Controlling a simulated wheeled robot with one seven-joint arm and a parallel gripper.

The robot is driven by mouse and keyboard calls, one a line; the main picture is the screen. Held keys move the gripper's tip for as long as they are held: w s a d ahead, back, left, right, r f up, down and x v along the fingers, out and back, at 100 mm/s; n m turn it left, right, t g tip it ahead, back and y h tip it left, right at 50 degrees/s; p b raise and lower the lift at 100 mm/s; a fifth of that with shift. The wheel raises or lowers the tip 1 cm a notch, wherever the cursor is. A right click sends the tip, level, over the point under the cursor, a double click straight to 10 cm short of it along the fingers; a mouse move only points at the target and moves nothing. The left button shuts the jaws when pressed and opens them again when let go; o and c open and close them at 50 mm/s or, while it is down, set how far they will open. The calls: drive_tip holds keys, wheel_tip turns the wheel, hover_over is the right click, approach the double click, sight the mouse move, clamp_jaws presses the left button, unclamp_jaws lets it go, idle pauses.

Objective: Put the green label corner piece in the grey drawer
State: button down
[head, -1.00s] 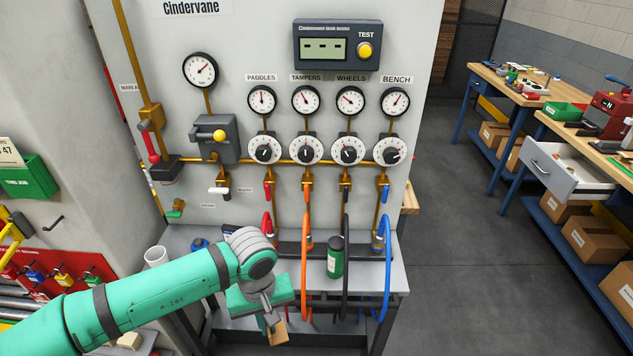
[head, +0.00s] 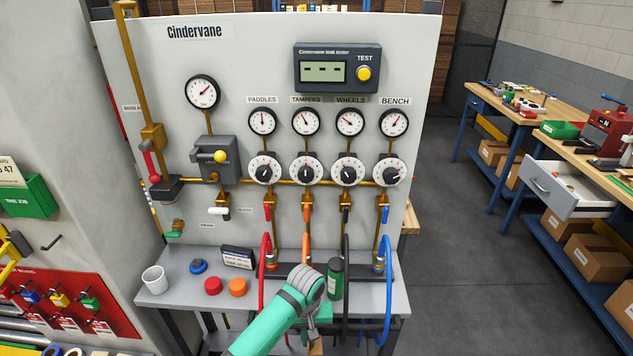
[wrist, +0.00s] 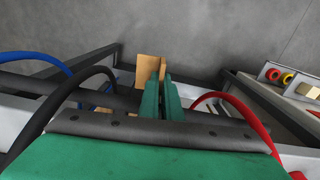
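My gripper (wrist: 162,88) is low at the front of the gauge panel's shelf, its fingers close together on a tan, angled corner piece (wrist: 148,68). The piece sticks out past the fingertips in the wrist view. In the head view, only a bit of tan (head: 316,348) shows below my gripper. No green label can be made out on it. A grey drawer (head: 549,188) is pulled open under the right-hand workbench, well to the right of my gripper. Its inside is pale, and its contents are too small to tell.
Red, orange, black and blue hoses (head: 388,290) loop around my gripper. A dark green bottle (head: 335,279) stands beside my wrist on the grey shelf (head: 182,290). A white cup (head: 154,279) is at left. Open floor (head: 450,290) lies between the panel and the workbench.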

sight(316, 351)
drive_tip(key=shift+m, duration=0.3)
drive_tip(key=f, duration=0.2)
drive_tip(key=s+d+f, duration=0.2)
drive_tip(key=f, duration=0.1)
drive_tip(key=shift+s+d+f, duration=0.1)
drive_tip(key=shift+d+f, duration=0.1)
drive_tip(key=shift+f, duration=0.15)
drive_tip(key=s+f, duration=0.5)
drive_tip(key=f, duration=0.1)
drive_tip(key=shift+s+f, duration=0.15)
drive_tip(key=shift+f, duration=0.15)
drive_tip(key=shift+a, duration=0.1)
drive_tip(key=shift+d, duration=0.2)
drive_tip(key=shift+a, duration=0.15)
idle(0.7)
